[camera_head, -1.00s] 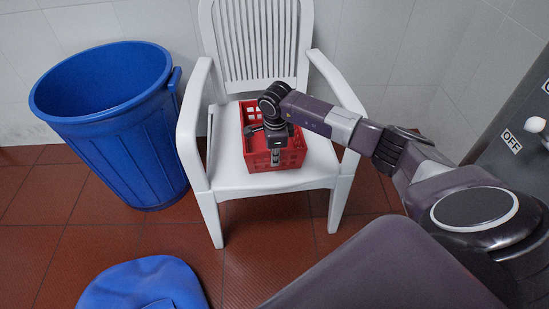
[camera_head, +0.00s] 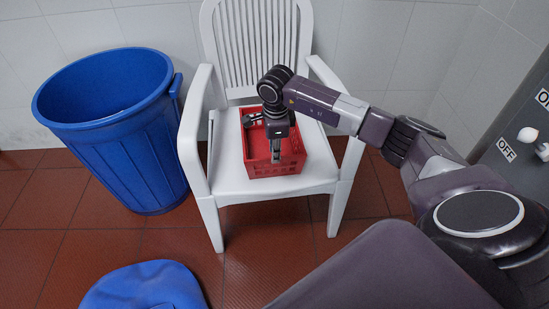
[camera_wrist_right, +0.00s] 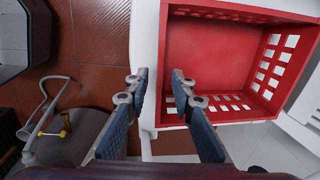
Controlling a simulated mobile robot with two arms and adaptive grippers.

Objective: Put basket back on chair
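A red basket (camera_head: 291,163) with square holes sits upright on the seat of a white plastic chair (camera_head: 230,191). In the right wrist view the basket (camera_wrist_right: 215,55) fills the upper right and looks empty inside, with the white chair edge (camera_wrist_right: 146,45) beside it. My right gripper (camera_head: 275,157) is at the basket's front side and hides part of it. In the wrist view its two fingers (camera_wrist_right: 160,77) are apart, one on each side of the basket's near wall, with a gap between them. My left gripper is not in view.
A large blue bin (camera_head: 125,150) stands left of the chair. A blue rounded object (camera_head: 145,287) lies on the red tiled floor in front. A grey panel with OFF labels (camera_head: 500,165) is at the right. The tiled wall is behind the chair.

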